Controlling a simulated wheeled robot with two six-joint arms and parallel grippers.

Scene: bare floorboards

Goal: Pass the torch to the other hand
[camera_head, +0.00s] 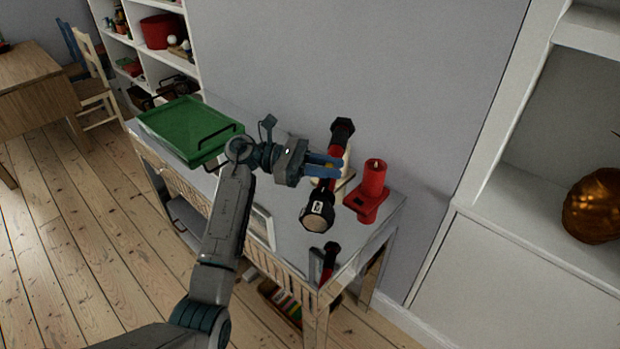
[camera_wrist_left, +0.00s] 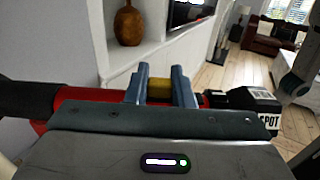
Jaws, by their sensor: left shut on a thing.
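The torch (camera_head: 337,150) has a red body, a black tail and a wide black head with a pale lens. My left gripper (camera_head: 324,166) is shut across its red middle and holds it above the sideboard, head toward the front. In the left wrist view the torch (camera_wrist_left: 82,95) lies crosswise between the blue fingers (camera_wrist_left: 161,88), with a yellow patch between them and its labelled black head to the right. My right gripper is not in view. A pale grey-blue part at the right edge of the wrist view may be my other arm.
The grey-topped sideboard (camera_head: 382,222) bears a green tray (camera_head: 185,127), a red candle (camera_head: 373,178) on a red holder, and a black-and-red tool (camera_head: 330,254) at its front corner. White shelves (camera_head: 480,215) stand at right with a copper vase (camera_head: 594,205). Floorboards (camera_head: 90,240) are clear at left.

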